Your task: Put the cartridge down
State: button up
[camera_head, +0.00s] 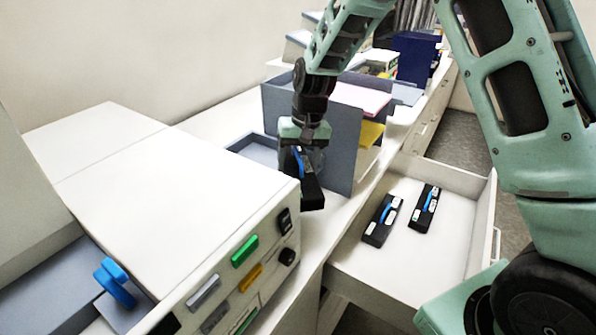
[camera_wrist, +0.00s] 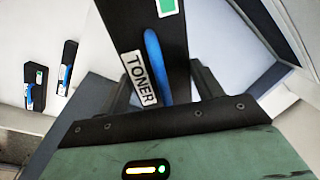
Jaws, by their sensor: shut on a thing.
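My gripper (camera_head: 303,160) is shut on a black toner cartridge (camera_head: 312,194) with a blue handle. It holds the cartridge beside the white machine's right end, in front of a grey-blue divider. In the wrist view the cartridge (camera_wrist: 120,18) shows between the fingers, with a white "TONER" label and a green-and-white sticker; its far end is out of frame. Whether it touches anything below cannot be told. Two similar black cartridges, one (camera_head: 378,228) on the left and one (camera_head: 424,212) on the right, lie in an open white drawer (camera_head: 400,270).
The white machine (camera_head: 150,200) with coloured buttons fills the left. A grey-blue tray (camera_head: 245,146) lies behind my gripper. The divider (camera_head: 335,150) and a paper organiser with a yellow sheet (camera_head: 371,134) stand behind it. The drawer floor around its cartridges is bare.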

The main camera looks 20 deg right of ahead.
jog(key=shift+f+p, duration=0.65)
jog(key=shift+f, duration=1.7)
jog(key=o, duration=1.4)
jog(key=shift+o, duration=0.2)
